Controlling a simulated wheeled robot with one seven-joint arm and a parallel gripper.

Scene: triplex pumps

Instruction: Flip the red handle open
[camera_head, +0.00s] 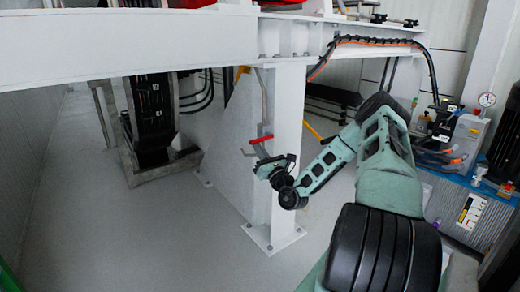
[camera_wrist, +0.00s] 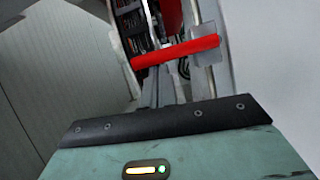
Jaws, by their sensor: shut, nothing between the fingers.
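The red handle (camera_head: 261,139) is a short bar on a thin grey rod beside the white steel post in the head view. In the wrist view the red handle (camera_wrist: 176,51) runs across the upper middle, nearly level, its right end at a grey bracket (camera_wrist: 207,45). My gripper (camera_head: 262,162) is just below the handle in the head view, shut and empty, with a small gap between them. In the wrist view only my teal housing and its black edge show at the bottom; the fingertips are hidden.
The white post (camera_head: 287,150) stands close to the right of the handle, under a white beam (camera_head: 120,45). A dark cable rack (camera_head: 152,115) stands further left. A blue-based machine (camera_head: 470,200) is at the right. The floor at left (camera_head: 110,225) is clear.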

